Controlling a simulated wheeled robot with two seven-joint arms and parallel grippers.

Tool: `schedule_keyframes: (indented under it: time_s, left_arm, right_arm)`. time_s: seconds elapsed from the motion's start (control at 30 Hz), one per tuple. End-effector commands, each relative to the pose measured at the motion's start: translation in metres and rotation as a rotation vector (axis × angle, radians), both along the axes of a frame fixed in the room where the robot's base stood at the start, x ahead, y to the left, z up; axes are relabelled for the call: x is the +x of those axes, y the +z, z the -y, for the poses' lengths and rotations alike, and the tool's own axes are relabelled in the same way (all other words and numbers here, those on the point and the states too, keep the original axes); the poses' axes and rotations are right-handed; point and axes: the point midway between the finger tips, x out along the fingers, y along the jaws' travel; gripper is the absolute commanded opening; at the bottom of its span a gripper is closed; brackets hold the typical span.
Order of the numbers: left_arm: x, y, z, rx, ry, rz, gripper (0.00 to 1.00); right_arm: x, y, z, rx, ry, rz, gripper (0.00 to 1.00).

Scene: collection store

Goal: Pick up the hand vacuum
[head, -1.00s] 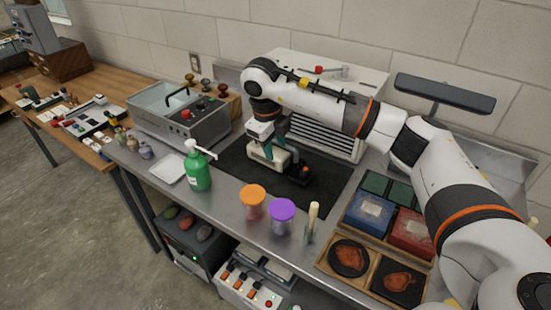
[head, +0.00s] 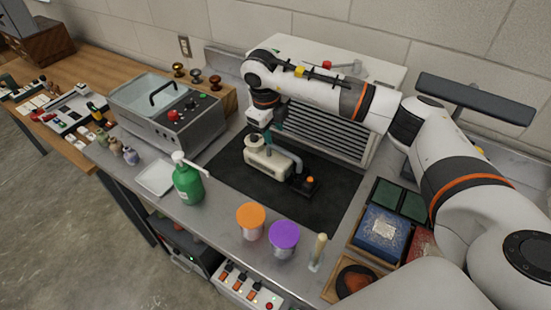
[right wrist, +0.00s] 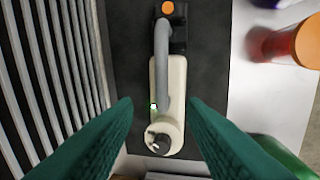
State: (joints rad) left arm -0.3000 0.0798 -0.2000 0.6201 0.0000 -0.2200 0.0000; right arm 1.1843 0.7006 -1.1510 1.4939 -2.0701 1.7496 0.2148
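The hand vacuum (head: 262,164) lies on the black mat (head: 325,208). It has a cream body, a grey curved handle and a black nozzle end with an orange button. My right gripper (head: 267,131) is above its cream body, fingers pointing down. In the right wrist view the two green fingers of my right gripper (right wrist: 160,118) are spread wide apart. The cream body of the hand vacuum (right wrist: 167,110) runs between and beyond them, with clear gaps on both sides. Nothing is held. My left gripper is not in view.
A louvred white cabinet (head: 390,75) stands behind the mat. A green pump bottle (head: 188,185), an orange-lidded jar (head: 251,217) and a purple-lidded jar (head: 284,235) stand along the front. A metal basin unit (head: 190,130) is on the left, and a blue box (head: 381,235) on the right.

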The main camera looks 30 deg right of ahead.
Motion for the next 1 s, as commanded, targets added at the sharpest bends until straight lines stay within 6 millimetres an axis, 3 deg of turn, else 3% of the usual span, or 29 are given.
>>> schedule_keyframes:
  time_s: [0.37,0.5,0.6,0.9,1.0]
  left_arm:
    - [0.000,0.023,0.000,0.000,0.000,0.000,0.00]
    - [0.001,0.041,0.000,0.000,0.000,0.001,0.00]
    - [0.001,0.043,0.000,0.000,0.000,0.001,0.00]
    - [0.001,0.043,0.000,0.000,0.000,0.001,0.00]
    - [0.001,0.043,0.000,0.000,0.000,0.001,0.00]
  right_arm:
    - [0.003,-0.035,0.006,0.000,-0.001,-0.003,0.38]
    - [0.004,-0.056,0.009,-0.001,0.000,-0.004,0.38]
    - [0.006,-0.071,0.011,0.001,-0.001,-0.002,0.38]
    - [0.008,-0.080,0.013,0.001,0.001,0.002,0.38]
    - [0.008,-0.080,0.013,0.001,0.001,0.002,0.25]
